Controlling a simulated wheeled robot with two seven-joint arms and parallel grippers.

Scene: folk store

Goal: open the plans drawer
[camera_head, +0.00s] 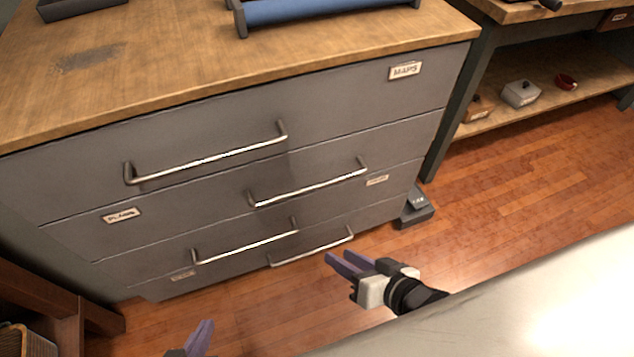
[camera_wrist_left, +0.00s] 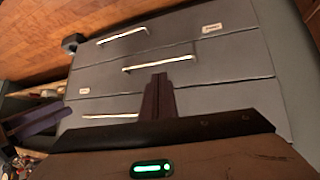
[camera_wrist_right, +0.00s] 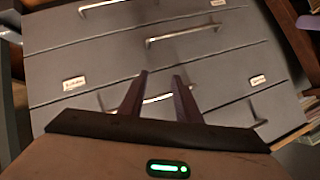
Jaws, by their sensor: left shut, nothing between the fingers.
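A grey drawer cabinet (camera_head: 330,105) stands in front of me with several stacked drawers, all looking closed. The top drawer has a long bar handle (camera_head: 205,163) and a MAPS label (camera_head: 405,71). The second drawer has a handle (camera_head: 310,183) and a left label (camera_head: 121,216), too slanted to read surely. Lower handles are at left (camera_head: 245,246) and right (camera_head: 312,248). I cannot tell which label says plans. My left gripper (camera_head: 202,335) is shut and empty, low before the cabinet; its fingers meet in the left wrist view (camera_wrist_left: 158,92). My right gripper (camera_head: 342,262) is open and empty, apart from the handles; its fingers show in the right wrist view (camera_wrist_right: 160,95).
The wooden cabinet top (camera_head: 150,60) carries a blue roll in a holder (camera_head: 320,10) and a dark tray (camera_head: 80,6). A shelf unit (camera_head: 560,90) stands at right, and a dark wooden piece (camera_head: 50,300) at lower left. A pale surface (camera_head: 520,310) fills the lower right. Wooden floor is free between.

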